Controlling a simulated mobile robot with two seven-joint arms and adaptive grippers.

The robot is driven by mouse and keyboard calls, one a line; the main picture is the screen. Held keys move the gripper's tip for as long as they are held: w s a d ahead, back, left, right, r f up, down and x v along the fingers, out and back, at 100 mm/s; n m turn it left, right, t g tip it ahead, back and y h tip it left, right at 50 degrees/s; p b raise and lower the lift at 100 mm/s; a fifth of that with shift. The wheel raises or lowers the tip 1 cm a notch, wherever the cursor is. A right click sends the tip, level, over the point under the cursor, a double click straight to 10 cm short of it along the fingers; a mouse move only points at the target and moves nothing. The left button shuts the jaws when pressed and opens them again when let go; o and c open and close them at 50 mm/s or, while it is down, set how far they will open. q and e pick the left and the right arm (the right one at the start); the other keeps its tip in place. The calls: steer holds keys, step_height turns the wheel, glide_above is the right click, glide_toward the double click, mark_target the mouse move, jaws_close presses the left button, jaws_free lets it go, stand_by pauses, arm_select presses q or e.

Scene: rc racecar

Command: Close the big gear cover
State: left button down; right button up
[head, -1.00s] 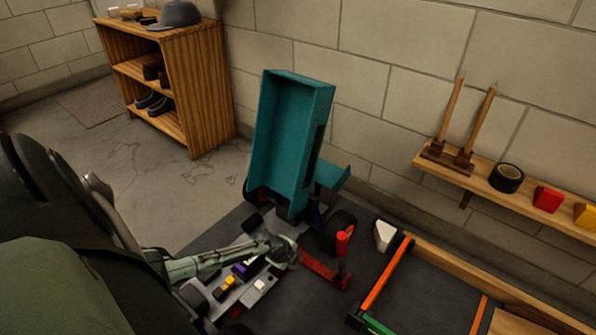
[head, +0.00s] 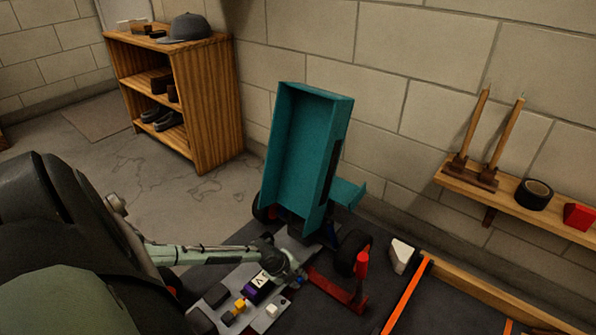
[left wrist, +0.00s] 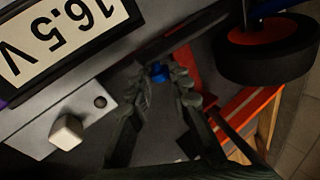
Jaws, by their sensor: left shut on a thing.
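The racecar's long teal body (head: 307,160) stands tilted up steeply at the rear of its chassis, its hollow side showing. My left gripper (head: 293,277) is low over the right side of the grey chassis, beside the red bar. In the left wrist view the fingers of my left gripper (left wrist: 163,90) are shut on a small blue piece (left wrist: 158,72) at their tips. I cannot tell which part of the car this piece belongs to, and no gear cover shows clearly. My right gripper is not in view.
A wooden shelf (head: 215,105) stands at the back left.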

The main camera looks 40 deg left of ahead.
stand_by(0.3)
arm_select(q)
steer(key=c, duration=1.4)
jaws_free()
steer(key=shift+a, duration=0.1)
steer(key=v, duration=1.2)
steer(key=shift+s, duration=0.1)
